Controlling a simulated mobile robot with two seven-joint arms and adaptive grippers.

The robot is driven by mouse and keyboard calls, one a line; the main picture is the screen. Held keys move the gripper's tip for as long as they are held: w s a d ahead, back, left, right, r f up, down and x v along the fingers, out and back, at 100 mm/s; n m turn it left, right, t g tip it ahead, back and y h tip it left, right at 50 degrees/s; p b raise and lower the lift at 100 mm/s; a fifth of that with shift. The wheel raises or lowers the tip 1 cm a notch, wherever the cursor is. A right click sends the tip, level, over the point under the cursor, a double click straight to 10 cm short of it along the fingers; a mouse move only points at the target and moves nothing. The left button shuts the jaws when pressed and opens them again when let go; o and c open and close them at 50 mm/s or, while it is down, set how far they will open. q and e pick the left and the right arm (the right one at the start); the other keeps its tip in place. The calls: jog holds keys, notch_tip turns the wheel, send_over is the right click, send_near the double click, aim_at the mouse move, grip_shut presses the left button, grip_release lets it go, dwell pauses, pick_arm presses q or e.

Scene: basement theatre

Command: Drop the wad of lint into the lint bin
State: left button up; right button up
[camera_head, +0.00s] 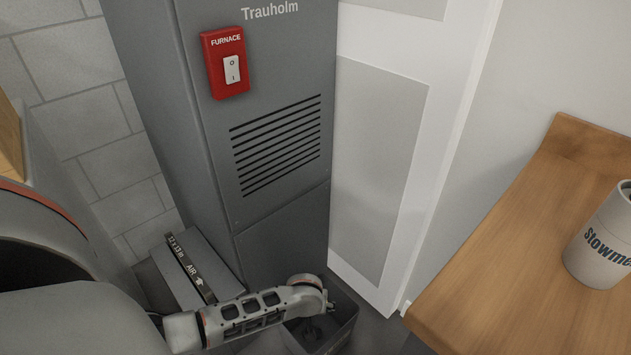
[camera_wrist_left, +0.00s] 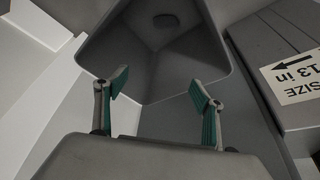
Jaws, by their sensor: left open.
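The lint bin is a dark grey open-topped bin on the floor in front of the furnace; its rim shows in the head view (camera_head: 351,318) and its inner wall in the left wrist view (camera_wrist_left: 205,58). A small dark grey lump, which looks like the wad of lint (camera_wrist_left: 165,20), lies on the bin's floor, apart from my fingers. My left gripper (camera_wrist_left: 159,88) is open and empty, its two green-padded fingers spread over the bin's mouth. In the head view my left arm largely hides the gripper and part of the bin. My right gripper is not in view.
The grey furnace cabinet (camera_head: 270,210) with a red switch (camera_head: 225,62) stands behind the bin. A grey filter housing marked AIR (camera_head: 205,265) is left of the bin. A wooden counter (camera_head: 530,265) with a white canister (camera_head: 603,240) is at the right.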

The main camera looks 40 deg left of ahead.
pick_arm(q)
jog(key=v, duration=1)
jog(key=shift+r, duration=0.2)
jog(key=shift+s, duration=0.15)
